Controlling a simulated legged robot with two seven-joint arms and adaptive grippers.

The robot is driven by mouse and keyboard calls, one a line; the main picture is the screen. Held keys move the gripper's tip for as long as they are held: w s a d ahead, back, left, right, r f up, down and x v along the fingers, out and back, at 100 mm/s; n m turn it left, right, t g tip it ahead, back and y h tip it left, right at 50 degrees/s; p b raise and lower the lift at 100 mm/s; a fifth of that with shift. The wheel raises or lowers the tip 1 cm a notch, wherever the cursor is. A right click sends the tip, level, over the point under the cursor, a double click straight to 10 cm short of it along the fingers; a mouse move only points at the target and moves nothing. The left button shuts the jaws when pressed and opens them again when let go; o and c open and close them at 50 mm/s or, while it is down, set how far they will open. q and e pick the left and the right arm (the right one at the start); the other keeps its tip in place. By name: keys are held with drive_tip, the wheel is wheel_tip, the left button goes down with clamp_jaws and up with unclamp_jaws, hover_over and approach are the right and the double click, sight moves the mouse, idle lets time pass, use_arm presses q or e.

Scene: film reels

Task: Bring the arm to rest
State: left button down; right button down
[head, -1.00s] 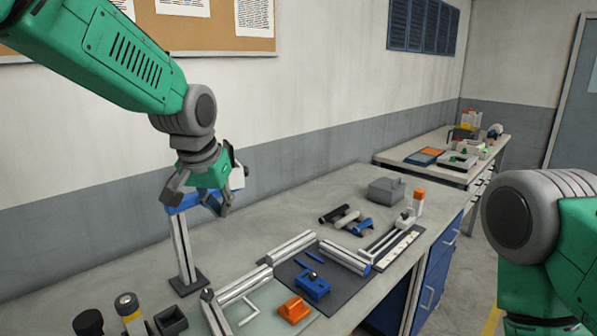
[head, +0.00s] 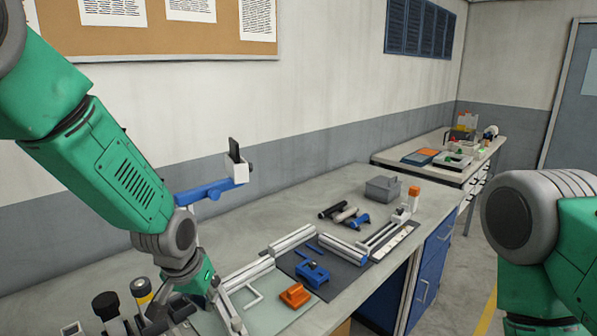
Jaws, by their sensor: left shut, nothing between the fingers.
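My left arm comes in from the left in the head view. The wrist hides the post of a stand with a blue crossbar (head: 213,190) and a white holder carrying a dark piece. Of my right arm only green and grey links show at the right edge; its gripper is out of the picture.
A dark mat (head: 328,272) bears a blue block (head: 313,273). An orange block (head: 295,295) lies on a pale mat. The bench's back strip is mostly clear.

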use_arm(q)
drive_tip(key=shift+n+g, duration=0.3)
drive_tip(key=shift+g, duration=0.4)
drive_tip(key=s+a+f, duration=0.1)
drive_tip(key=s+f, duration=0.3)
drive_tip(key=f, duration=0.1)
drive_tip(key=s+a+f, duration=0.2)
drive_tip(key=s+f, duration=0.2)
drive_tip(key=f, duration=0.1)
drive_tip(key=s+a+f, duration=0.1)
drive_tip(key=s+f, duration=0.3)
drive_tip(key=f, duration=0.1)
drive_tip(key=shift+s+a, duration=0.2)
drive_tip(key=shift+s, duration=0.1)
drive_tip(key=s+a+f+g+y, duration=0.1)
drive_tip(key=s+a+f, duration=0.15)
drive_tip(key=s, duration=0.75)
drive_tip(key=s+a+f, duration=0.2)
drive_tip(key=s+f, duration=0.1)
drive_tip(key=s, duration=0.7)
wheel_tip(320, 180, down, 17)
drive_tip(key=b, duration=1.7)
drive_tip(key=shift+s+a+f+n, duration=0.2)
drive_tip(key=shift+s+a+n, duration=0.05)
drive_tip(key=shift+a+n, duration=0.05)
drive_tip(key=shift+w, duration=0.1)
